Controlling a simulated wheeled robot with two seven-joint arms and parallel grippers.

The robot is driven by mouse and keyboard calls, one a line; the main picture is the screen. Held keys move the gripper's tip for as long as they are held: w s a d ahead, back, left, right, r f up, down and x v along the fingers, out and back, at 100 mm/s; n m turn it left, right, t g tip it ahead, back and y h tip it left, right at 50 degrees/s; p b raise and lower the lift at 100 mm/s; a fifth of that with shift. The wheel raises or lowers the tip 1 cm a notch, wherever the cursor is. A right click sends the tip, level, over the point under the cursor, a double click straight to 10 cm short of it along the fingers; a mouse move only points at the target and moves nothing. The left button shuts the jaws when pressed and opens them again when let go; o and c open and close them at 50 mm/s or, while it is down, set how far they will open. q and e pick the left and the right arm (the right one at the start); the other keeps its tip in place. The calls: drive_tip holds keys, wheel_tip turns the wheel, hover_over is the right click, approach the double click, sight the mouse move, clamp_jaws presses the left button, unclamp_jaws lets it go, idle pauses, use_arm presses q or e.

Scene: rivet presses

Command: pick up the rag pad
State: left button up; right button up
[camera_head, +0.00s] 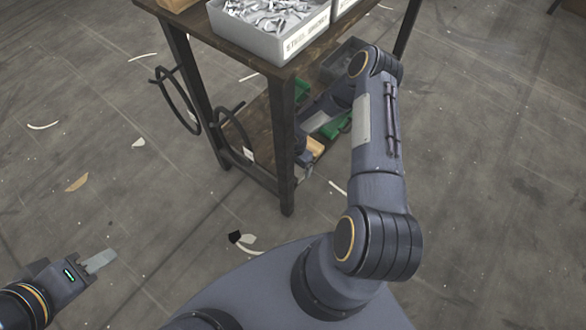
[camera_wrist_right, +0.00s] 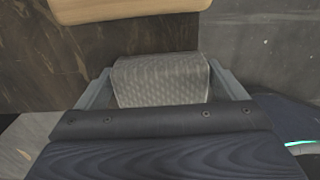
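A grey, quilted pad, which I take for the rag pad (camera_wrist_right: 162,80), shows in the right wrist view. My right gripper (camera_wrist_right: 162,86) has its two pale fingers well apart, one along each side of the pad. The fingers look close to its edges; I cannot tell whether they press on it. In the head view, my right arm reaches in under the table top, and the table and my own arm mostly hide the gripper and pad. My left gripper (camera_head: 101,261) is over bare floor at lower left, away from the table.
A dark-legged table (camera_head: 286,180) has a lower wooden shelf with green items and a grey bin (camera_head: 343,58). A box of metal parts (camera_head: 270,25) stands on top. Black hoops (camera_head: 178,100) stick out at left. A tan block (camera_wrist_right: 125,8) lies just beyond the pad.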

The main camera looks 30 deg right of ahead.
drive_tip(key=shift+c, duration=0.3)
drive_tip(key=shift+r, duration=0.45)
wheel_tip(320, 180, up, 2)
drive_tip(key=shift+r+p, duration=0.2)
drive_tip(key=shift+p, duration=0.6)
drive_tip(key=s+d+r, duration=0.1)
drive_tip(key=s+r+p, duration=0.1)
drive_tip(key=r, duration=0.1)
drive_tip(key=s+d+r+p, duration=0.1)
drive_tip(key=r, duration=0.1)
drive_tip(key=shift+s+d+r, duration=0.25)
drive_tip(key=shift+d, duration=0.1)
drive_tip(key=s+d+r+p, duration=0.2)
drive_tip(key=s+d+r, duration=0.2)
drive_tip(key=s, duration=0.4)
drive_tip(key=shift+d, duration=0.8)
drive_tip(key=shift+r, duration=0.1)
drive_tip(key=o, duration=0.4)
drive_tip(key=shift+w, duration=0.1)
drive_tip(key=c, duration=0.3)
